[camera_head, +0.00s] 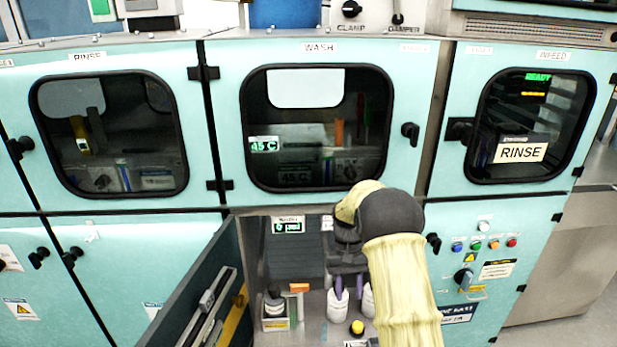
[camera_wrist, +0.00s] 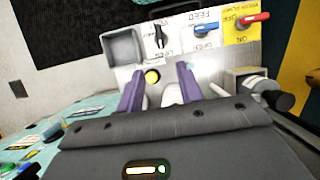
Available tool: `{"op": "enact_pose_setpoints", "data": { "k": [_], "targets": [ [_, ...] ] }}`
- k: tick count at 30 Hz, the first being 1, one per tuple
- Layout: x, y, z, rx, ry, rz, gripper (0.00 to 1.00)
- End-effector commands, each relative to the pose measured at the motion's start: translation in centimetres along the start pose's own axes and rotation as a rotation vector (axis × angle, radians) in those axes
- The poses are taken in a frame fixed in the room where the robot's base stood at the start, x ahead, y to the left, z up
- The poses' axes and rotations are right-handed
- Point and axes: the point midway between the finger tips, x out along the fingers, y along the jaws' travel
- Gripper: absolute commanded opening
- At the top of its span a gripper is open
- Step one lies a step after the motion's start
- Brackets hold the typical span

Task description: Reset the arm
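My gripper (camera_head: 349,285) is at the open lower cabinet bay under the wash window, at the end of my yellow-sleeved arm. In the wrist view its two purple fingers (camera_wrist: 160,72) stand apart with nothing held between them. White bottles (camera_head: 340,306) stand just below and beyond the fingers in the head view. In the wrist view pale bottle shapes (camera_wrist: 173,96) show partly behind the fingers. A yellow round knob (camera_head: 356,327) sits on the bay floor near the bottles.
An open dark cabinet door (camera_head: 195,300) stands left of the bay. A small box of items (camera_head: 276,312) is on the bay floor at left. A control panel (camera_head: 483,262) with coloured buttons is at right.

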Motion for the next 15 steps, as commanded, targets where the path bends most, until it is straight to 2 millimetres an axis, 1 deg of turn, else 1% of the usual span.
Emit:
{"op": "enact_pose_setpoints", "data": {
  "k": [5, 8, 9, 14, 15],
  "targets": [
    [-1.7, 0.0, 2.4, 0.002, 0.066, 0.000, 0.36],
    [-2.9, 0.0, 4.8, 0.004, 0.130, 0.000, 0.36],
    [-3.2, 0.0, 5.8, 0.005, 0.158, -0.001, 0.36],
    [-4.4, 0.1, 10.1, 0.010, 0.271, -0.001, 0.36],
    [-4.6, 0.1, 11.2, 0.010, 0.299, -0.001, 0.36]
  ]
}}
